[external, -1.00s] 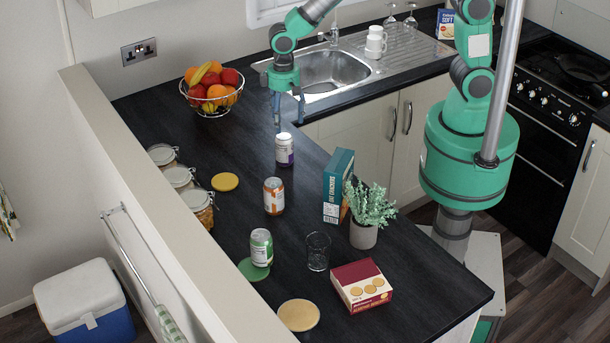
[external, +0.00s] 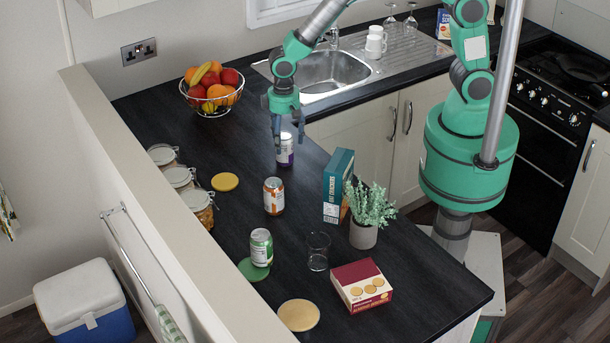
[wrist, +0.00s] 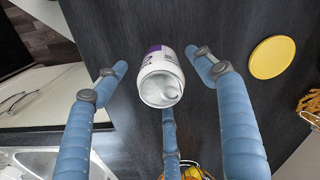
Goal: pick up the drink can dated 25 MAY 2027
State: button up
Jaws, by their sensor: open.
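Three drink cans stand upright on the dark counter. The purple-and-white can (external: 286,158) is farthest back; the orange can (external: 273,197) is in the middle, and the green can (external: 261,248) is nearest. No date is readable on any of them. My gripper (external: 289,143) is open at the purple can, pointing down, with its fingertips level with the can's upper part. In the wrist view the purple can (wrist: 161,78) sits between the spread blue fingers, with gaps on both sides. A finger partly hides it in the external view.
A yellow disc (external: 225,182), glass jars (external: 180,178) and a fruit basket (external: 212,105) lie left of the cans. A teal cracker box (external: 337,190), potted plant (external: 364,235), clear glass (external: 317,252) and red biscuit box (external: 361,286) stand right and in front.

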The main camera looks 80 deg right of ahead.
aim_at(284, 150)
jog(key=shift+w+f, duration=0.1)
jog(key=shift+f, duration=2.55)
jog(key=c, duration=1.5)
jog(key=shift+r, duration=0.15)
jog(key=shift+r, duration=0.8)
notch_tip(284, 150, up, 2)
jog(key=shift+r, duration=0.1)
jog(key=s+d, duration=0.1)
jog(key=s, duration=0.4)
jog(key=s+d, duration=0.2)
jog(key=s, duration=0.3)
jog(key=s+d+r, duration=0.1)
jog(key=s, duration=0.4)
jog(key=shift+s+d, duration=0.2)
